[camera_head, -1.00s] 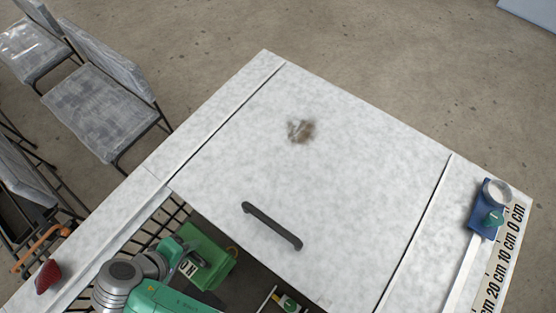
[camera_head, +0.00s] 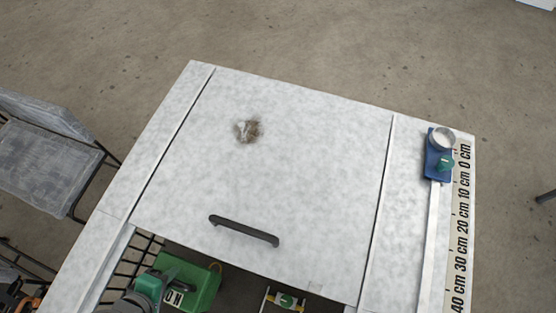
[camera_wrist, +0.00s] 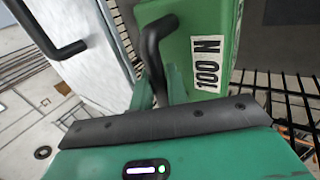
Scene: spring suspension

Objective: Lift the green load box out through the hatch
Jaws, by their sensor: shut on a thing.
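The green load box (camera_head: 196,280), labelled "100 N", sits in the hatch opening at the bottom left of the head view. In the wrist view, the box (camera_wrist: 229,28) fills the upper middle, with a black curved handle (camera_wrist: 153,42) at its left. My gripper (camera_wrist: 163,92) is shut on that handle; its fingertips are partly hidden by the handle and the wrist housing. In the head view, my gripper is at the box's left side, cut off by the lower edge. The white hatch panel (camera_head: 290,170) carries a black bar handle (camera_head: 244,231) and leaves the front opening uncovered.
A black wire grid (camera_head: 128,264) lies left of the box. A yellow-framed part with a green knob (camera_head: 287,300) is right of it, below the panel edge. A blue slider (camera_head: 437,160) and centimetre scale (camera_head: 462,215) run along the right. A chair (camera_head: 45,165) stands left.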

